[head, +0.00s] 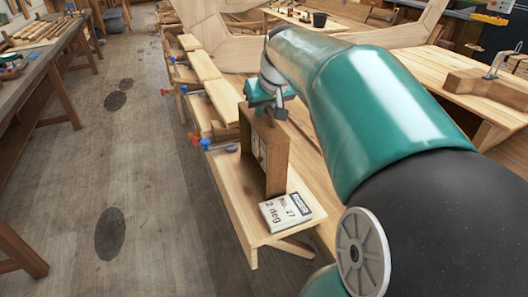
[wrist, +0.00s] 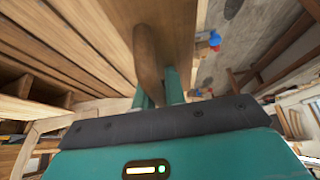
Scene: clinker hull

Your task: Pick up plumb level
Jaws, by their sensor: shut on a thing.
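The plumb level (head: 272,158) appears to be the upright brown wooden box-like frame by the near end of a low plank bench. Its pale inner face shows on the left side. My gripper (head: 264,100) is at its top, reaching down from above. In the wrist view my gripper's teal fingers (wrist: 159,92) are shut on a rounded brown wooden handle (wrist: 147,55), with a wooden panel just beyond it. The fingertips are partly hidden by the handle and panel. I cannot tell whether the level's bottom touches the bench.
The bench (head: 232,190) holds a white card (head: 285,212) reading "No. 27 2 deg" close to the level's foot. Blue and red clamp handles (head: 204,143) stick out along the bench's left edge. A workbench (head: 490,95) stands at right.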

